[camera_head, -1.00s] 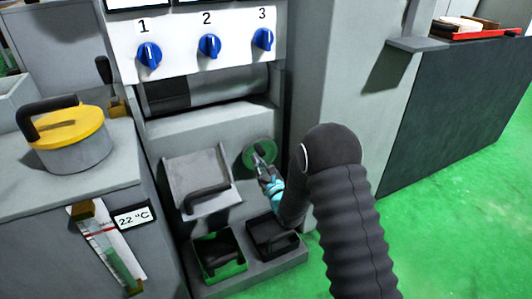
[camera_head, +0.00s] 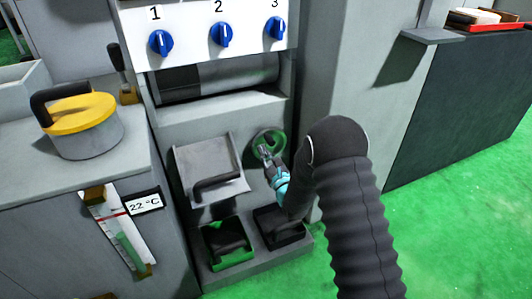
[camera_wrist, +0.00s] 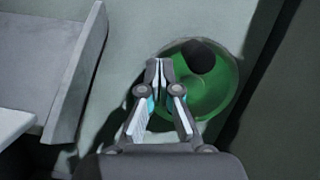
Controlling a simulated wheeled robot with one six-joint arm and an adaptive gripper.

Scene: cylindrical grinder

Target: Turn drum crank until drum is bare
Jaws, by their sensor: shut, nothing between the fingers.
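The drum (camera_head: 235,73) is a horizontal cylinder in a slot under the blue knobs. Its left part is dark and the rest is lighter grey. The drum crank is a green disc (camera_head: 275,139) on the grey front panel, with a dark round knob (camera_wrist: 201,58) near its upper edge in the wrist view. My gripper (camera_head: 262,150) is in front of the disc's left side. In the wrist view, my gripper (camera_wrist: 159,66) has its fingertips together and empty, left of the knob with a small gap. Contact with the disc cannot be told.
A grey tilted tray (camera_head: 208,162) with a dark handle is close left of the crank. Two bins, one green (camera_head: 228,244) and one black (camera_head: 279,228), stand below. A yellow-lidded pot (camera_head: 82,128) is at left. Green floor (camera_head: 455,225) is open at right.

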